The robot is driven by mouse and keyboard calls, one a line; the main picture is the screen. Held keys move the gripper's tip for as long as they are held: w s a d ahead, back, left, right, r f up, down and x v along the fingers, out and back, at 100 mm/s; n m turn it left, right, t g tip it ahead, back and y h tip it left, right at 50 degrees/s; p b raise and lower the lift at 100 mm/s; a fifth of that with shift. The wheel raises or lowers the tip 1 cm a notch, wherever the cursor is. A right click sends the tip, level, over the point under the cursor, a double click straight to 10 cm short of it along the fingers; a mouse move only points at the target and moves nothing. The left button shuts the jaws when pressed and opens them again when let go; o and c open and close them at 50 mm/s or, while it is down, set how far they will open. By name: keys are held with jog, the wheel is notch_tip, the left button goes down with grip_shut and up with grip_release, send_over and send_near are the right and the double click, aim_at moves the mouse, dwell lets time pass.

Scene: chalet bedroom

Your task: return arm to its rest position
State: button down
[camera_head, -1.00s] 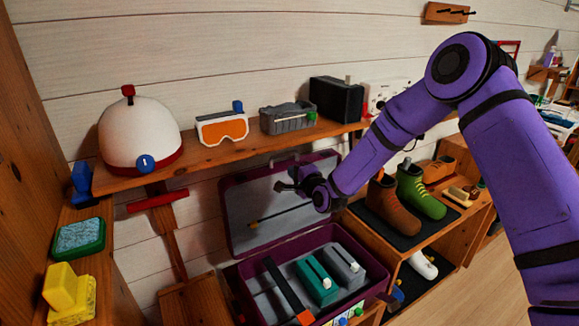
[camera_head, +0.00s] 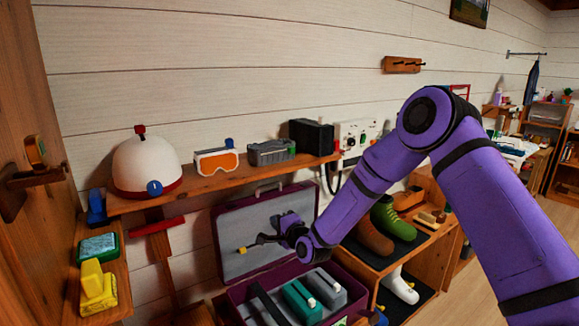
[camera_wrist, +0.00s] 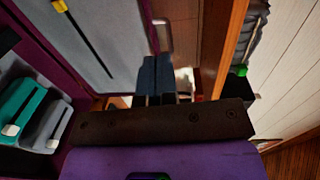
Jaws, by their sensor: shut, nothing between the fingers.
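My purple arm reaches in from the right in the head view. My gripper (camera_head: 264,239) is at its end, in front of the grey lining of an open purple suitcase's lid (camera_head: 228,228). It is shut with nothing held. In the wrist view the dark gripper (camera_wrist: 162,99) shows at the lower middle, apart from the lid at the left. A thin black rod with a yellow end (camera_head: 242,250) lies against the lid lining, partly behind the gripper; it also shows in the wrist view (camera_wrist: 85,38).
A wooden shelf (camera_head: 215,183) above the suitcase carries a white helmet (camera_head: 145,165), orange goggles (camera_head: 219,161), a grey bin (camera_head: 271,152) and a black box (camera_head: 313,136). A shoe rack with boots (camera_head: 392,219) stands to the right. Teal and grey boxes (camera_head: 300,300) lie in the suitcase base.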

jog(key=s+d+r+n+g+h, duration=0.1)
jog(key=s+d+r+n+h, duration=0.2)
jog(key=d+r, duration=0.4)
jog(key=s+d+r+n+g+h, duration=0.1)
jog(key=s+d+r+n+g, duration=0.1)
jog(key=s+d+r, duration=0.5)
jog(key=s+d+r+n+g+h, duration=0.1)
jog(key=s+d+r+n+h, duration=0.15)
jog(key=d+r, duration=0.45)
jog(key=s+d+r+n+g+h, duration=0.1)
jog(key=s+d, duration=0.3)
jog(key=s, duration=0.7)
jog(key=s+d+r+n+g+h, duration=0.1)
jog(key=s+d+r+g, duration=0.1)
jog(key=s, duration=0.9)
jog(key=s+d+r+n+g+h, duration=0.1)
jog(key=s+d+r+g, duration=0.1)
jog(key=s+d, duration=0.5)
jog(key=s+r, duration=0.1)
jog(key=s, duration=0.3)
jog(key=shift+s, duration=0.35)
